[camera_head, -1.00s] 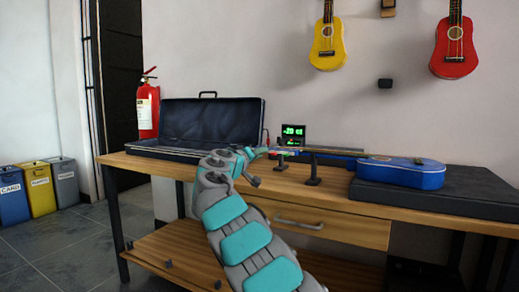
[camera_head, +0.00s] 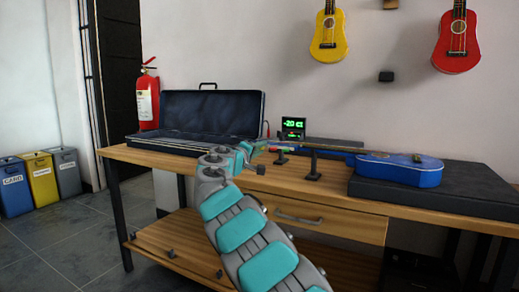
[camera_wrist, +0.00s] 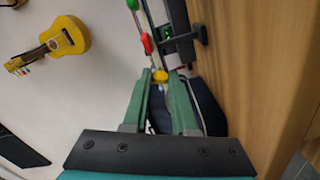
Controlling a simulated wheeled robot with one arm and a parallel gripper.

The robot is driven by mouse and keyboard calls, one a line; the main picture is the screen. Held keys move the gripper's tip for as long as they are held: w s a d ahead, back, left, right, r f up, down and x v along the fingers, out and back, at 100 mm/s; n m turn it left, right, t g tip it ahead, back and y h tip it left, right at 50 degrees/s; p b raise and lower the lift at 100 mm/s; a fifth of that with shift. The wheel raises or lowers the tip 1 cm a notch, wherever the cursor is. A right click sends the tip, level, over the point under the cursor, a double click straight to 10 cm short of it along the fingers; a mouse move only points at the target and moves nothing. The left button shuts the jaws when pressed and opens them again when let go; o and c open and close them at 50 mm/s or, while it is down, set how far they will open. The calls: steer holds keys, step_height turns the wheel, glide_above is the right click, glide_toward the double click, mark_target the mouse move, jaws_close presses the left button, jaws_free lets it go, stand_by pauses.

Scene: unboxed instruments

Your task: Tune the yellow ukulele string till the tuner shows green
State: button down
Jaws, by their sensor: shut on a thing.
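The blue ukulele (camera_head: 398,172) lies with its body on a dark case and its neck pointing left over a black stand. The tuner (camera_head: 293,125) behind the headstock has a lit green readout, which looks like "-2.0 ct" but is small. In the wrist view, the yellow tuning peg (camera_wrist: 160,76) sits between the tips of my gripper (camera_wrist: 162,82), which is shut on it. The red peg (camera_wrist: 146,43) and green peg (camera_wrist: 132,4) are farther along the headstock. In the head view my gripper (camera_head: 262,146) is at the headstock, its grip too small to see.
An open black instrument case (camera_head: 212,117) stands on the wooden bench (camera_head: 190,165) at left. A dark closed case (camera_head: 470,190) is under the ukulele body. Yellow (camera_head: 329,35) and red (camera_head: 457,45) ukuleles hang on the wall. The bench front is clear.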

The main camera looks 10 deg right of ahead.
steer(key=c, duration=1)
jaws_free()
steer(key=shift+b+v, duration=0.5)
steer(key=shift+v, duration=3.45)
